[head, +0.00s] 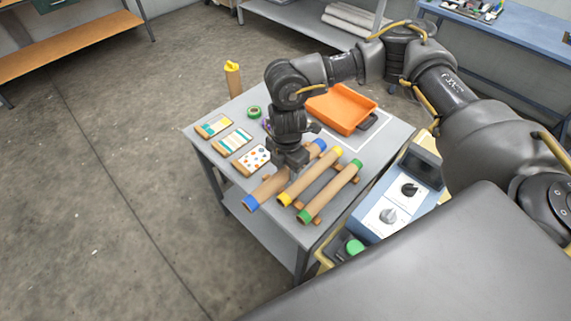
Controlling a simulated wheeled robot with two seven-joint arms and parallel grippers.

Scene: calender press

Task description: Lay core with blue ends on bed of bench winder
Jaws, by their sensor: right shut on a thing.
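The core with blue ends (266,190) is a brown tube at the left of a row of cores on the grey table (205,148). My right gripper (290,166) reaches down from above and is shut on this core near its middle. I cannot tell whether the core touches its rests or is slightly lifted. A core with yellow ends (309,177) and a core with green ends (330,193) lie parallel to its right on wooden rests. No bed of a bench winder can be made out. My left gripper is not in view.
An orange tray (341,108) stands at the table's back right. A blue control panel with dials (390,212) stands right of the table. Floor at left is clear.

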